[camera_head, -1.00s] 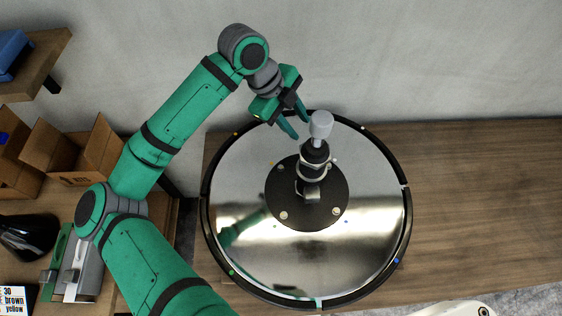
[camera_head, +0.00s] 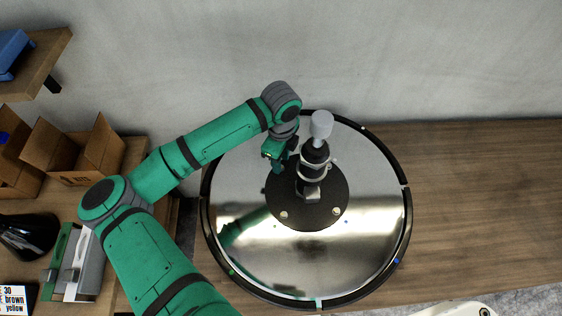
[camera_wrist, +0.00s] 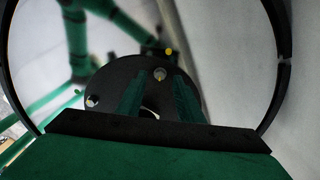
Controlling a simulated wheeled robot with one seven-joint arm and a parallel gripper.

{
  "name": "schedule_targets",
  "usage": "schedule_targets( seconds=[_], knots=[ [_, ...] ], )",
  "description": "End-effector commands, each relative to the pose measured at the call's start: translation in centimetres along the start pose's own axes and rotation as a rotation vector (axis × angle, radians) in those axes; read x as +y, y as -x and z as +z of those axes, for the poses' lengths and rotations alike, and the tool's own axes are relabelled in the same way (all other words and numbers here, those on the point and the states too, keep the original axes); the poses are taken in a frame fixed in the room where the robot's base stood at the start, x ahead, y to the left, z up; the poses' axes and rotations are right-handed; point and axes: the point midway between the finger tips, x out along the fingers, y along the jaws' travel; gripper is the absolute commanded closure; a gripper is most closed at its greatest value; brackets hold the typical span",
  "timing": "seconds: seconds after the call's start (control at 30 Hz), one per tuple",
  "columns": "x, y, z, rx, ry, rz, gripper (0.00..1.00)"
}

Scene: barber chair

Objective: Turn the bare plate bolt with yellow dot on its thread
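The bare plate bolt with the yellow dot (camera_wrist: 160,73) shows in the wrist view as a small pale head on the round black plate (camera_wrist: 110,75). The yellow dot (camera_wrist: 168,51) is just past the plate's edge, close to this bolt. My gripper (camera_wrist: 160,82) is open, its two green fingers pointing at the plate with the bolt seen between their tips. I cannot tell how far above the bolt the tips are. In the head view my gripper (camera_head: 277,168) is over the upper left of the black plate (camera_head: 325,217) and hides that bolt.
A post with a grey knob (camera_head: 321,124) stands on the plate, close right of my gripper. Other bolts (camera_head: 284,215) sit on the plate's near side. The mirror-like disc (camera_head: 350,260) has a black rim. Cardboard boxes (camera_head: 75,155) stand left; the wooden top (camera_head: 480,200) is clear right.

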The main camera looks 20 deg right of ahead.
Motion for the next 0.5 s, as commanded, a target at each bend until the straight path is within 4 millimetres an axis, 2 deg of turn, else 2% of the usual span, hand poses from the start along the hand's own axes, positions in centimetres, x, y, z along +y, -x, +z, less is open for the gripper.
schedule_targets(
  seconds=[0.2, 0.5],
  knots=[
    [0.0, -1.7, 0.0, 0.001, 0.000, -0.001, 0.66],
    [0.0, -1.9, 0.0, 0.001, 0.000, -0.001, 0.66]
  ],
)
